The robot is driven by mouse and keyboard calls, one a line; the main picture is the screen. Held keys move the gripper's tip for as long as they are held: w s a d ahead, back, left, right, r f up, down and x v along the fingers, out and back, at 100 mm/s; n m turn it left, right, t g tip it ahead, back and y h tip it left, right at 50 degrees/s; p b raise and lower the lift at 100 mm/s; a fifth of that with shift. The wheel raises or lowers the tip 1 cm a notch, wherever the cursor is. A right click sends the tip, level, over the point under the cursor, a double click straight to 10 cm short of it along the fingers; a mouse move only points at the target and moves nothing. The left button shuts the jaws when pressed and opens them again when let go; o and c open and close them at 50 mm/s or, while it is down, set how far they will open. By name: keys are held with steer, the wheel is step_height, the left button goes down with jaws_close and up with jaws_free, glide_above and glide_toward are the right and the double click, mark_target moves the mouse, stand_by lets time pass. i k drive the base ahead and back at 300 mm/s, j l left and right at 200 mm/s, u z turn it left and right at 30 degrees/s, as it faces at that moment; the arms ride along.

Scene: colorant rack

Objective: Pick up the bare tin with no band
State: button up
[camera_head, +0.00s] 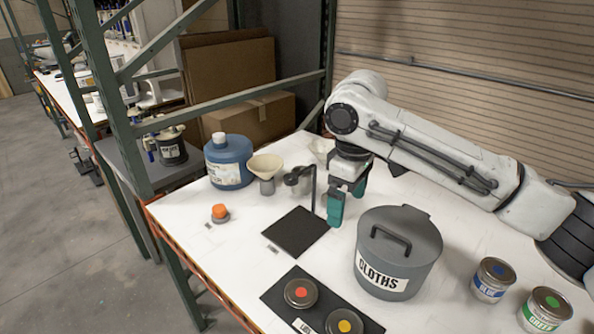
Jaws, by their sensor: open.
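My gripper (347,205) points down over the white table, its teal fingers apart with nothing seen between them. It is behind and left of the grey lidded CLOTHS bin (430,245). A tin with a blue band and blue lid dot (489,289) and one with a green band and green dot (541,317) stand right of the bin. A tin with a red lid dot (301,292) and one with a yellow dot (344,325), cut off below, sit on a dark mat (283,308) in front; their sides barely show. I cannot make out a bare tin. The bin hides some tabletop.
A black square plate (296,232) and a dark stand (312,190) are left of my gripper. Further left are a cream funnel (266,166), a blue jug (226,165) and an orange knob (219,211). A pale bowl (321,147) is behind. A green rack post (96,80) rises at left.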

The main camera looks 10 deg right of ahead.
mark_target(303, 187)
steer(key=i, duration=1.2)
